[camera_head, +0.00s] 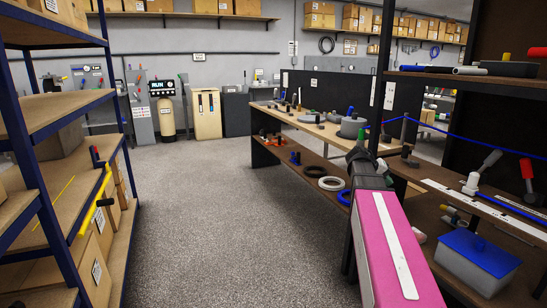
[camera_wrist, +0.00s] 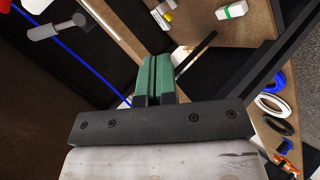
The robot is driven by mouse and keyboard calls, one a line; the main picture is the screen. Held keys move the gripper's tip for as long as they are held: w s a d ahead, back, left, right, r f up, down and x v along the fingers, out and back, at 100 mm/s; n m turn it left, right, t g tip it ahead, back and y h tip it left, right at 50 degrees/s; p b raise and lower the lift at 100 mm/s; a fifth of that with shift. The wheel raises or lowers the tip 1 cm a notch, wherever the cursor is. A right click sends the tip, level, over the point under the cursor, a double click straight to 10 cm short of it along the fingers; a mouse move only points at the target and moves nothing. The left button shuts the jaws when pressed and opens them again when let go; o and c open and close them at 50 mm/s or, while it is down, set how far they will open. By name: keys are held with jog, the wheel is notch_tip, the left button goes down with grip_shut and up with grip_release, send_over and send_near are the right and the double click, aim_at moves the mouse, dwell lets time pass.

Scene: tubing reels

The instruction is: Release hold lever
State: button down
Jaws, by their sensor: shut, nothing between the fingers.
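My gripper (camera_head: 360,157) is at the end of my pink arm, in front of the right-hand bench. In the wrist view its green fingers (camera_wrist: 153,76) are together with nothing between them. Several levers stand on the rack at the right: a red-handled lever (camera_head: 527,170), a grey lever (camera_head: 490,161) and a dark grey lever (camera_head: 404,128). I cannot tell which is the hold lever. The wrist view shows a grey lever (camera_wrist: 54,29) at the upper left, apart from my fingers.
Blue tubing (camera_head: 455,138) runs across the right rack. A clear bin with a blue lid (camera_head: 480,252) sits on its lower shelf. Coiled rings (camera_head: 331,183) lie on the bench's lower shelf. Shelves with boxes stand at the left. The grey floor (camera_head: 225,215) between is clear.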

jog(key=s+a+f+n+y, duration=0.1)
jog(key=s+a+f+y, duration=0.2)
jog(key=s+a+f, duration=0.2)
jog(key=s+a+f+n+y, duration=0.1)
jog(key=s+a+f+y, duration=0.3)
jog(key=a+f, duration=0.8)
jog(key=s+a+f+g+y, duration=0.1)
jog(key=s+a+f+y, duration=0.2)
jog(key=s+a+f, duration=0.4)
notch_tip(320, 180, down, 5)
jog(key=shift+s+a+r+n+y, duration=0.15)
jog(key=shift+a+n+y, duration=0.25)
jog(key=shift+a, duration=0.65)
jog(key=shift+d, duration=0.15)
